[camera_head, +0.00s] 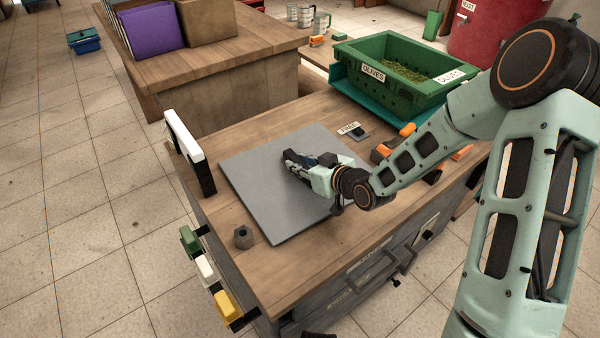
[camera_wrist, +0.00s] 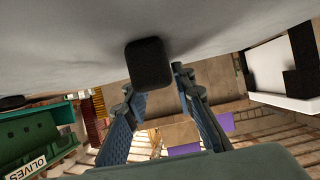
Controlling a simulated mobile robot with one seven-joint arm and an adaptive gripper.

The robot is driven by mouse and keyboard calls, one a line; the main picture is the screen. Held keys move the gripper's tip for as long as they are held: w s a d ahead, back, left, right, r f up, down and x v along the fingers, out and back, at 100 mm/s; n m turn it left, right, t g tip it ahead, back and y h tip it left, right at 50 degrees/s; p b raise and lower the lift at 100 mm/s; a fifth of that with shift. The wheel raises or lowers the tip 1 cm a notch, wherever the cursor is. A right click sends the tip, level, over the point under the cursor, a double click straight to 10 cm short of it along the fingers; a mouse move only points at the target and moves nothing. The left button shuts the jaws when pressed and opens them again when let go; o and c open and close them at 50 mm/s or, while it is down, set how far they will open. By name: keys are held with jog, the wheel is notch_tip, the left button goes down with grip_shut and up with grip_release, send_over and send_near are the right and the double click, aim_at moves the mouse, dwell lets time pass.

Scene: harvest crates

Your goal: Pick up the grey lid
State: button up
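The grey lid (camera_head: 258,190) is a large flat square panel on the wooden worktop. In the wrist view its grey surface (camera_wrist: 60,45) fills the top, with a black block-like knob (camera_wrist: 150,64) standing out from it. My gripper (camera_head: 290,163) is low over the middle of the lid and points left. In the wrist view my gripper's fingers (camera_wrist: 154,82) are apart, with their tips close to either side of the knob. I cannot tell whether they touch it. In the head view the fingers largely hide the knob.
A green olive crate (camera_head: 343,67) stands behind. A white-topped bracket (camera_head: 182,137) rises at the worktop's left edge. A small hex nut-like piece (camera_head: 243,238) lies near the lid's front corner. Orange-handled tools (camera_head: 407,130) lie behind my arm. Bare wood (camera_head: 300,275) shows in front.

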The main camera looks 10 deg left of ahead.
aim_at(300, 162)
grip_shut()
jog(key=shift+r, duration=0.2)
jog(key=shift+r, duration=0.3)
notch_tip(300, 162, up, 2)
jog(key=shift+r+p, duration=0.1)
jog(key=shift+p, duration=0.5)
jog(key=s+d+r+p, duration=0.4)
jog(key=d+r+p, duration=0.3)
jog(key=d+r, duration=0.3)
jog(key=d, duration=0.3)
jog(key=shift+d, duration=0.15)
